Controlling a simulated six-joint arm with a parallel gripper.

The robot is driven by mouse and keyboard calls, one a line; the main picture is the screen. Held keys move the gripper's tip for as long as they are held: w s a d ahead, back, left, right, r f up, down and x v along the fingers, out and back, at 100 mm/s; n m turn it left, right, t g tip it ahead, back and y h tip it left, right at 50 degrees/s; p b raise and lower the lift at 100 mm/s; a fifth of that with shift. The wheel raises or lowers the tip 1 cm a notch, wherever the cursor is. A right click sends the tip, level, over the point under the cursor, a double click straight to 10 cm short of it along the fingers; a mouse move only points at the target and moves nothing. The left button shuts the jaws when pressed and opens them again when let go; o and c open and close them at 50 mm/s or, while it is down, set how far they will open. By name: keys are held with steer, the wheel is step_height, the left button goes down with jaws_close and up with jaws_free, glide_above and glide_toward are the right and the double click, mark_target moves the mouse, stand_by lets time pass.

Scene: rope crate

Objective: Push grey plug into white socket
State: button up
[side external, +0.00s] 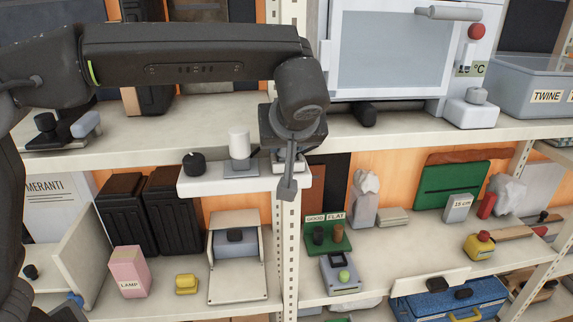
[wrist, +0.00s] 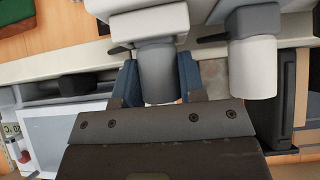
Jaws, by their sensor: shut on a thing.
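My gripper (wrist: 160,84) is shut on the grey plug (wrist: 157,72), with one blue finger on each side of it. The plug is a short grey cylinder. Its far end meets the white socket (wrist: 150,22) at the top of the wrist view, in line with it as far as I can see. How deep it sits cannot be told. In the side view my gripper (side external: 289,160) is at the right end of a white ledge (side external: 225,184), and hides most of the plug and socket.
Beside the plug, a white cylinder (wrist: 253,68) stands in a grey base (wrist: 250,20); it also shows in the side view (side external: 239,143). A black knob (side external: 194,163) is farther left on the ledge. A shelf upright (side external: 287,235) runs below. A white oven-like box (side external: 390,50) stands behind right.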

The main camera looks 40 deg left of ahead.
steer(key=o, duration=1.2)
steer(key=v, duration=1.3)
steer(key=shift+s+d+r, duration=0.15)
steer(key=shift+r, duration=0.15)
steer(key=s+a+f+m+g+h, duration=0.1)
steer(key=s+a+f+m+h, duration=0.15)
steer(key=a, duration=0.65)
steer(key=s+a+f+m+h, duration=0.1)
steer(key=s+a+f+m, duration=0.1)
steer(key=s+a+f, duration=0.1)
steer(key=s+a+f+m+h, duration=0.1)
steer(key=s+a+f+m, duration=0.1)
steer(key=s+a+f, duration=0.2)
steer(key=s+a+f+m+h, duration=0.2)
steer(key=s+a+f, duration=0.1)
steer(key=s+f, duration=0.4)
steer(key=shift+s+a+f+m, duration=0.15)
steer(key=shift+s+a+m, duration=0.2)
steer(key=shift+s, duration=0.3)
